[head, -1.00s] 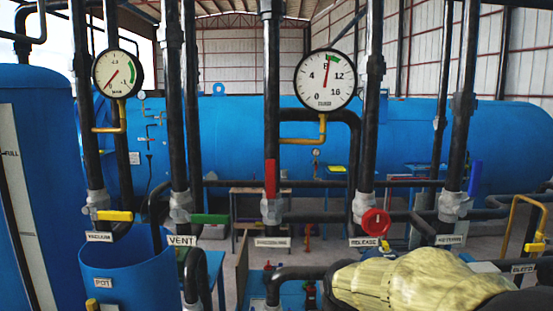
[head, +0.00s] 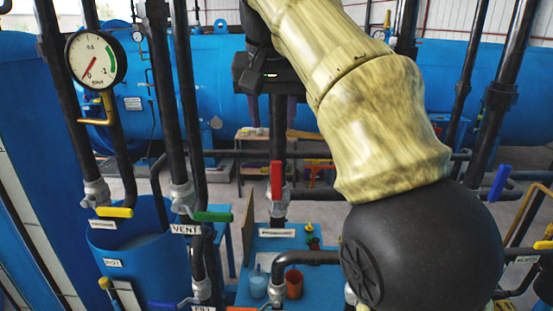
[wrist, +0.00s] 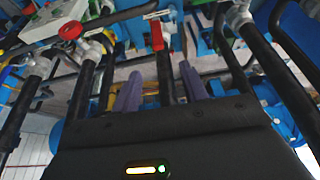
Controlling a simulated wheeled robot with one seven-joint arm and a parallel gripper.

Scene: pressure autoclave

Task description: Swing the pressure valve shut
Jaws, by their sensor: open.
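The pressure valve has a red lever (head: 276,181) on a dark vertical pipe, above a "PRESSURE" label (head: 277,232). The lever stands upright, in line with the pipe. In the wrist view the red lever (wrist: 157,36) shows beyond the fingertips, near the middle. My gripper (wrist: 160,80) is open, its two purple fingers apart with nothing held between them. The dark pipe runs behind the gap. In the head view my gripper (head: 280,112) is above the lever, apart from it, and its fingers are partly hard to see.
A yellow vacuum lever (head: 115,212) and a green vent lever (head: 213,216) stand left of the pressure valve. A blue lever (head: 499,182) is at right. The red release wheel (wrist: 70,30) shows in the wrist view. Vertical pipes stand close on both sides.

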